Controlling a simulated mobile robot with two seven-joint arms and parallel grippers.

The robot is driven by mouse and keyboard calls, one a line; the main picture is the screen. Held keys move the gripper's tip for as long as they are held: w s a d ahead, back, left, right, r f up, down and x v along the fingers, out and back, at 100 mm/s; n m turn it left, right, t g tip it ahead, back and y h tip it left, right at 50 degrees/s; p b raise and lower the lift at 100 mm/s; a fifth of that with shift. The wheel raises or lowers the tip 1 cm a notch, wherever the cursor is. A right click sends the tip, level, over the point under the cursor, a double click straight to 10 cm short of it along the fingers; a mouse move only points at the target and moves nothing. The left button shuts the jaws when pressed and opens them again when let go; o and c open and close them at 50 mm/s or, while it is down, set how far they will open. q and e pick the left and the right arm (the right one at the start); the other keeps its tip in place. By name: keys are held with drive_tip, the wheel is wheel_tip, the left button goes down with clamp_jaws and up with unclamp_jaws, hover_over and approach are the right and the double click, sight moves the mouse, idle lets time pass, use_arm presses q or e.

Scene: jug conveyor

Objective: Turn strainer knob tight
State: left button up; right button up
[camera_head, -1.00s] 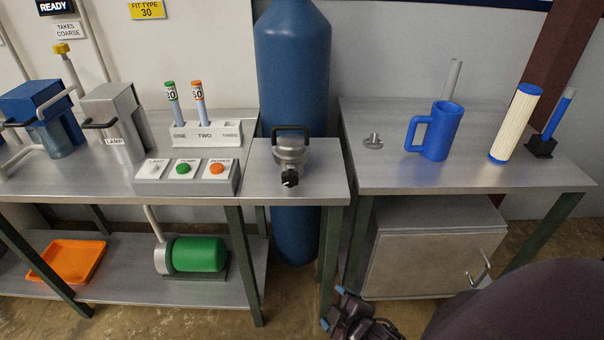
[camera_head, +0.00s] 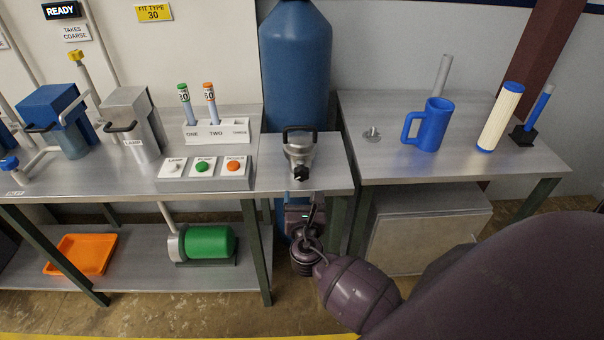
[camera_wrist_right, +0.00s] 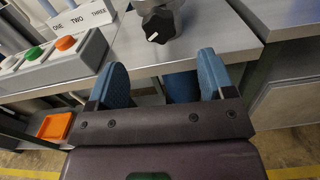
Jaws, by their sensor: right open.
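The strainer is a metal pot with a black top handle (camera_head: 299,151), standing on the narrow middle table. In the right wrist view the knob (camera_wrist_right: 159,27) shows a white mark and lies beyond the fingertips. My right gripper (camera_head: 308,208) is in front of and below the knob, apart from it. In the right wrist view its two blue fingers (camera_wrist_right: 163,72) are spread wide with nothing between them. My left gripper is not in view.
A switch box (camera_head: 205,172) with green and orange buttons sits left of the strainer. The table's front edge (camera_head: 315,191) lies close to my right gripper. A blue tank (camera_head: 297,70) stands behind. A blue mug (camera_head: 430,125) and a pale filter cartridge (camera_head: 500,118) stand on the right table.

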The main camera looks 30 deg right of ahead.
sight(302, 176)
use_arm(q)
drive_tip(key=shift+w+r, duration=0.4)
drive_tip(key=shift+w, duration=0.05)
use_arm(e)
drive_tip(key=x, duration=0.9)
drive_tip(key=shift+w, duration=0.1)
drive_tip(key=shift+c, duration=0.3)
drive_tip(key=c, duration=0.9)
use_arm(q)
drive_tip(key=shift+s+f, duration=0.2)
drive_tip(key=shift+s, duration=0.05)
